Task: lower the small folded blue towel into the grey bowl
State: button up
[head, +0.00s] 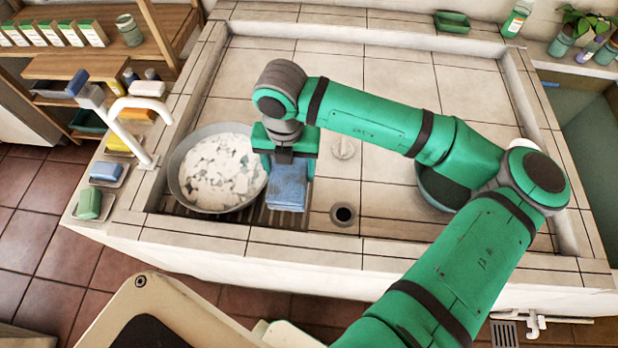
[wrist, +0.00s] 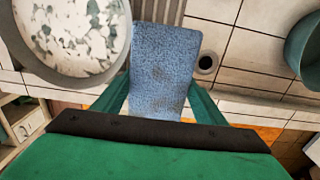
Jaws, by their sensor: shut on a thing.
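The blue towel (head: 288,186) is folded into a small oblong and hangs from my gripper (head: 289,163). In the wrist view the towel (wrist: 165,62) sits between the two green fingers of my gripper (wrist: 160,97), which are shut on it. The grey bowl (head: 176,193) is wide and round, with white, patchy contents, and stands just left of the towel. In the wrist view the bowl's rim (wrist: 122,58) is close to the towel's left edge. The towel appears beside the bowl, over the slatted grate; its exact height is unclear.
A dark green bowl (head: 428,194) stands to the right, partly behind my arm. A drain hole (head: 343,214) lies right of the towel. The grate (head: 262,216) runs beneath. A white tap (head: 128,125) and soap dishes stand left of the bowl. The tiled floor behind is mostly clear.

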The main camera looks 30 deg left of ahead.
jog(key=s+a+f, duration=0.1)
jog(key=a, duration=1.8)
jog(key=shift+s+a+f, duration=0.15)
jog(key=shift+s, duration=0.15)
jog(key=shift+f, duration=0.1)
jog(key=shift+f, duration=5.8)
jog(key=o, duration=1.1)
jog(key=shift+o, duration=0.2)
